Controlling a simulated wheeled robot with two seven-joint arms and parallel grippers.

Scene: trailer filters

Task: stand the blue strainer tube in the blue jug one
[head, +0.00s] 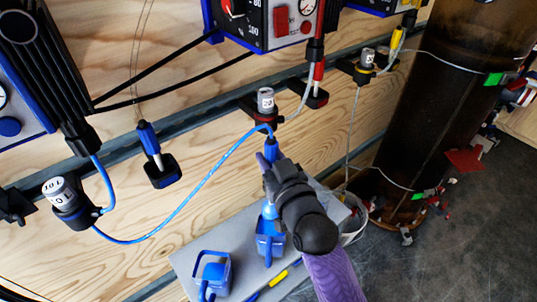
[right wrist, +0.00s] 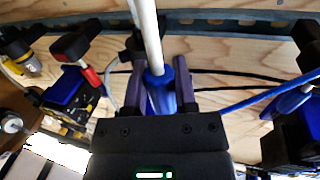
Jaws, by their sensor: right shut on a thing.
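My right gripper (head: 270,170) is shut on the blue strainer tube (head: 271,149), whose blue end stands above the fingers. In the right wrist view the gripper (right wrist: 168,95) has its two purple fingers on either side of the tube's blue part (right wrist: 158,92), and a white rod runs from it up out of the picture. A blue jug (head: 269,243) stands on a grey shelf, just below the gripper. Light blue shows between gripper and jug; whether the tube is inside the jug cannot be told. A second blue jug (head: 212,273) stands to the left. My left gripper is not in view.
The grey shelf (head: 190,254) also bears blue and yellow sticks. Another blue-and-white tube (head: 149,140) sits in a wall holder. A light blue cable (head: 190,190) loops across the wooden wall. A dark cylinder (head: 430,110) with coloured scraps stands at right.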

